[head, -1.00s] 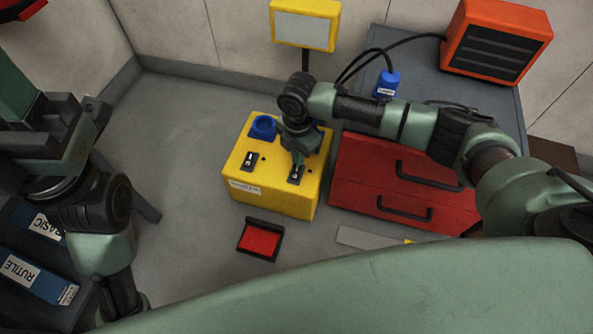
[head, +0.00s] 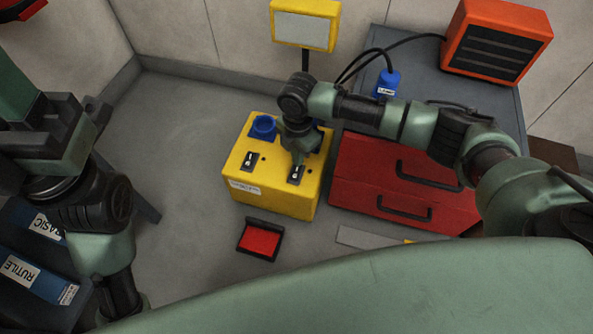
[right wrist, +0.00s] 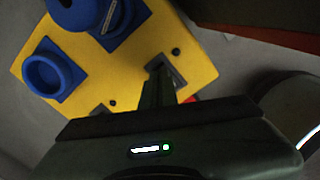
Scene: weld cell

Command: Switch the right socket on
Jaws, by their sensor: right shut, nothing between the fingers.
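A yellow box (head: 270,193) stands on the floor with blue sockets and two small black switches on its top. The left socket (head: 264,126) is plain to see. The right socket (head: 317,141) is partly hidden behind my right wrist; it also shows in the right wrist view (right wrist: 126,28). The right switch (head: 295,177) lies right under my right gripper (head: 299,161), which is shut and empty. In the right wrist view the fingertips (right wrist: 159,78) overlap this switch (right wrist: 178,75); I cannot tell whether they touch it. The left switch (head: 249,162) is uncovered. My left gripper is not in view.
A red drawer cabinet (head: 375,170) stands close at the right of the box, with a blue plug (head: 387,83) and an orange unit (head: 496,40) on the grey top behind. A yellow-framed panel (head: 305,27) stands behind the box. A red-and-black tray (head: 260,241) lies in front.

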